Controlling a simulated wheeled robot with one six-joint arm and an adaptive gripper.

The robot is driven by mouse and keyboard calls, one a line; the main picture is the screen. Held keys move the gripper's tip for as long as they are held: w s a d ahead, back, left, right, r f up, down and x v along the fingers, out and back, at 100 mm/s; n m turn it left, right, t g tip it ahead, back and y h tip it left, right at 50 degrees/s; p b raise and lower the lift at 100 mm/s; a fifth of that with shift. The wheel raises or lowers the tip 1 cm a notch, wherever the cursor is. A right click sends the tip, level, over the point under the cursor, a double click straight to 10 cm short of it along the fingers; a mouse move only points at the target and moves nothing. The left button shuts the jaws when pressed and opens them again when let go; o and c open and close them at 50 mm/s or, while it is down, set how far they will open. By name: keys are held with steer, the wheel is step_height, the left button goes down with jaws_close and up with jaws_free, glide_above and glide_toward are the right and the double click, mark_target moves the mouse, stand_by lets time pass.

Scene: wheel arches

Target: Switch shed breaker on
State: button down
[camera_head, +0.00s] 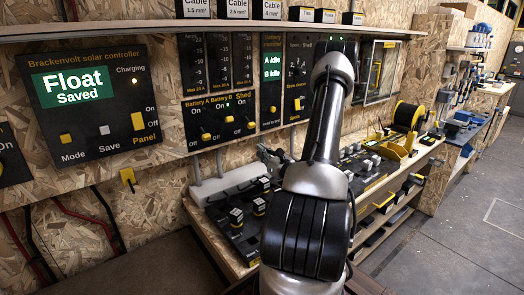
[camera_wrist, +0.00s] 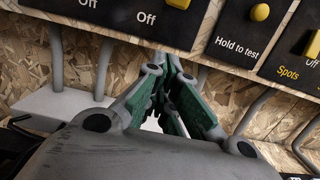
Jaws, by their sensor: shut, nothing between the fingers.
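In the head view, the breaker panel (camera_head: 219,120) is black with the labels Battery A, Battery B and Shed. The yellow Shed switch (camera_head: 250,124) is at its right end; its exact setting is too small to tell.
A "Hold to test" panel (camera_wrist: 245,30) and a "Spots" switch panel (camera_wrist: 298,55) lie to the right. Grey conduits (camera_wrist: 102,70) run down the chipboard wall below the panels. A bench (camera_head: 225,262) with black devices stands underneath. The floor at right is open.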

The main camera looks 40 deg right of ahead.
mark_target(249, 122)
steer(key=w+r, duration=0.4)
steer(key=w, duration=0.1)
steer(key=shift+w+d+r, duration=0.2)
steer(key=shift+w, duration=0.1)
steer(key=shift+s+r+g, duration=0.3)
steer(key=shift+r+g, duration=0.05)
steer(key=shift+g, duration=0.25)
stand_by(0.4)
steer(key=r+g, duration=0.1)
steer(key=s+r+g, duration=0.1)
steer(key=g, duration=0.1)
steer(key=r+g, duration=0.1)
steer(key=g, duration=0.1)
steer(key=shift+s+r, duration=0.4)
steer(key=shift+r, duration=0.1)
